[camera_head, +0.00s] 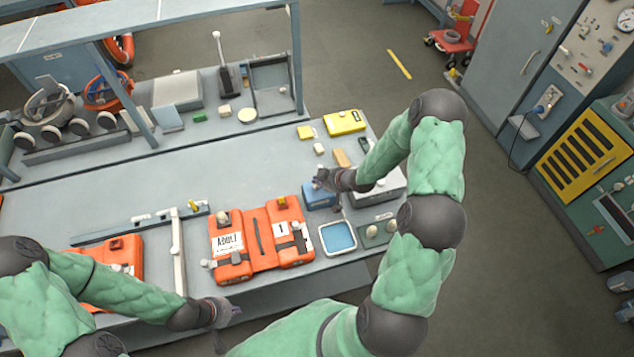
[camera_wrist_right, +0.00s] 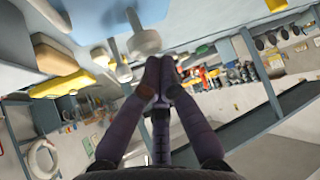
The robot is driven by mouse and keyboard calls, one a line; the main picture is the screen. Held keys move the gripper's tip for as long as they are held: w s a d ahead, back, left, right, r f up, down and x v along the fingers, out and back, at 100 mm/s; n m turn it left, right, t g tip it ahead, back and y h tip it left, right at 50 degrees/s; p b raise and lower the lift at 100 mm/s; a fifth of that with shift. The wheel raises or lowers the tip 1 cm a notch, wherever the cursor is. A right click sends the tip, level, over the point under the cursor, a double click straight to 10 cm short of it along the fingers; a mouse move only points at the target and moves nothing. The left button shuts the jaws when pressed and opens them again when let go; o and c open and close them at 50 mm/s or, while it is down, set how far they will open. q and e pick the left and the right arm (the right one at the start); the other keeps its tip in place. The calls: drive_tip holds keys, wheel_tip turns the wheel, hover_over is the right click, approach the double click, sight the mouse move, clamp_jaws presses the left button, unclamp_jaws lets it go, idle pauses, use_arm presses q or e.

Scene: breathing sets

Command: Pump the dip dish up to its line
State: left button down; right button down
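The dip dish (camera_head: 338,238) is a square, pale-rimmed tray of blue liquid on the bench, right of the orange vest. A blue box (camera_head: 318,196), perhaps the pump, stands just behind it. My right gripper (camera_head: 322,180) is over the blue box and hides part of its top. In the right wrist view its fingertips (camera_wrist_right: 159,72) are together, with a white knob (camera_wrist_right: 144,42) just beyond them; contact is unclear. I cannot make out a line on the dish. My left gripper (camera_head: 228,312) hangs by the bench's front edge, away from the dish; its opening is unclear.
The orange vest (camera_head: 260,243) marked ADULT lies left of the dish. A grey box (camera_head: 380,186) stands behind and right of it, and a small panel with round knobs (camera_head: 376,231) is beside it. A yellow case (camera_head: 345,122) is further back. The bench middle is fairly clear.

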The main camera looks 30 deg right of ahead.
drive_tip(key=shift+s+f+b, duration=0.1)
drive_tip(key=shift+f+b, duration=0.65)
drive_tip(key=shift+f, duration=0.15)
idle(0.8)
drive_tip(key=shift+r, duration=0.1)
drive_tip(key=shift+r+p, duration=1)
drive_tip(key=shift+r, duration=0.4)
drive_tip(key=shift+r+p, duration=1.9)
drive_tip(key=shift+r, duration=0.55)
drive_tip(key=shift+f, duration=0.1)
